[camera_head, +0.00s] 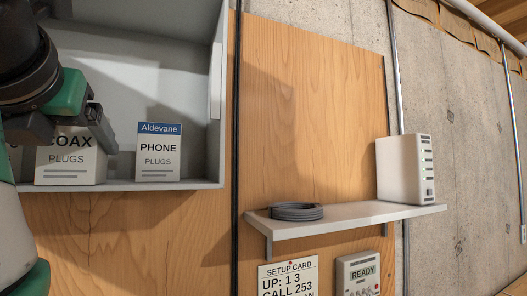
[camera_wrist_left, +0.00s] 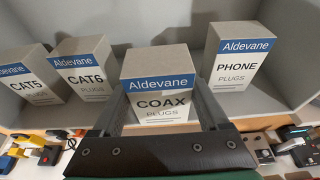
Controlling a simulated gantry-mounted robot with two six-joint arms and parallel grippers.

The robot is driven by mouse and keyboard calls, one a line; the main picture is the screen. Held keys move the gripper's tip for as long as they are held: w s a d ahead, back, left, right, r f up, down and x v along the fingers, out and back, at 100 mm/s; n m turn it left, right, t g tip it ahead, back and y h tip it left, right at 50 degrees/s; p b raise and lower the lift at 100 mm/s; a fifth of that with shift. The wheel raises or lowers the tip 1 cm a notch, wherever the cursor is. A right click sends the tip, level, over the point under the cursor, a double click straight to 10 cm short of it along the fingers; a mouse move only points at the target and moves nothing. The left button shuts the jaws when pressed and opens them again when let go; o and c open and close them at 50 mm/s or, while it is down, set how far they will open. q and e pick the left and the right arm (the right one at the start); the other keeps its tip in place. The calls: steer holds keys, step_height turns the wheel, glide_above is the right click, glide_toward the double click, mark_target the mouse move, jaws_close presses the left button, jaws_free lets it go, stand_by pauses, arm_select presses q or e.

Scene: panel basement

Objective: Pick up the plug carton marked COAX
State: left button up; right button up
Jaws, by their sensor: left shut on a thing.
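The COAX plug carton (camera_head: 70,163) stands in the grey open cabinet at the left of the head view, its top partly hidden by my left gripper (camera_head: 97,122). In the left wrist view the COAX carton (camera_wrist_left: 160,95), white with a blue Aldevane band, sits between the two fingers of my left gripper (camera_wrist_left: 160,108). The gripper is shut on it, one finger on each side. I cannot tell whether the carton still touches the cabinet floor. My right gripper is in neither view.
The PHONE carton (camera_head: 158,155) stands just right of the COAX one. The CAT6 (camera_wrist_left: 84,70) and CAT5 (camera_wrist_left: 28,80) cartons stand to its left. The cabinet's side wall (camera_head: 216,100) bounds the right. A shelf (camera_head: 340,217) holds a cable coil (camera_head: 297,212) and a white router (camera_head: 405,170).

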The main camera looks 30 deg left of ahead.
arm_select(q)
step_height(320, 180, up, 10)
steer(key=p, duration=0.9)
steer(key=shift+r, duration=0.15)
